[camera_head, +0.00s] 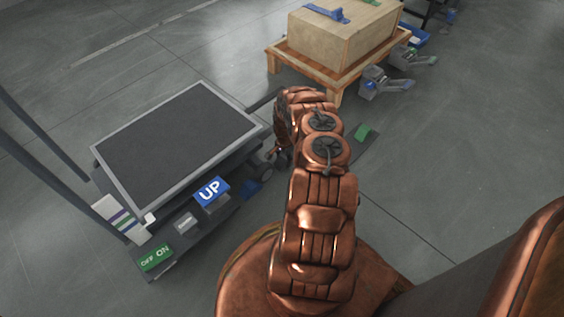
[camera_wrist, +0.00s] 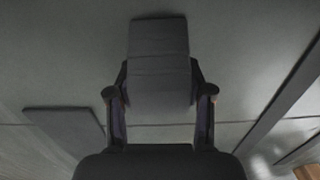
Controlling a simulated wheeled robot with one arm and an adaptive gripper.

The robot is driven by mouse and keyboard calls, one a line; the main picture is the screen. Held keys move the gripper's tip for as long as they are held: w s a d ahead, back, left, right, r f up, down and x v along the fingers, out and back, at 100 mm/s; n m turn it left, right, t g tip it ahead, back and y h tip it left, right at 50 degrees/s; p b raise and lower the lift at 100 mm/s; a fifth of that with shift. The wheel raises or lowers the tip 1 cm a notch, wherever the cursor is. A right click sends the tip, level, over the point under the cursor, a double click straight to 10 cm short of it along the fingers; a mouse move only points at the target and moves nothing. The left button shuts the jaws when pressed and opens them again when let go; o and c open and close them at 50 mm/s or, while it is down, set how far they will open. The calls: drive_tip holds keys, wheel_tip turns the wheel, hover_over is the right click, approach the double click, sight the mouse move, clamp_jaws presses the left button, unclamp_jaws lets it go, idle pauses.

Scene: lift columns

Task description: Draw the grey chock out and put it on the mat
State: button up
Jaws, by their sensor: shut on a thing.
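In the wrist view a grey chock (camera_wrist: 160,60), a long block with a sloping far end, sits between the two fingers of my gripper (camera_wrist: 160,88). The fingers are shut on its sides. In the head view my gripper (camera_head: 280,156) is low beside the lift's right side, mostly hidden by my arm, and the chock cannot be made out. A dark flat panel (camera_wrist: 65,123) lies at the left of the wrist view. I cannot tell whether it is the mat. A flat dark piece with a green patch (camera_head: 362,132) lies on the floor right of my arm.
The lift (camera_head: 238,146) has a dark top, a blue UP sign (camera_head: 211,191) and a green OFF/ON label (camera_head: 156,258). A wooden pallet (camera_head: 334,82) carries a large box (camera_head: 345,36). Grey devices (camera_head: 385,83) stand beside it. Floor at the right is clear.

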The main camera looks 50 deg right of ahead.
drive_tip(key=shift+d, duration=0.15)
drive_tip(key=o, duration=1.5)
drive_tip(key=shift+r, duration=6)
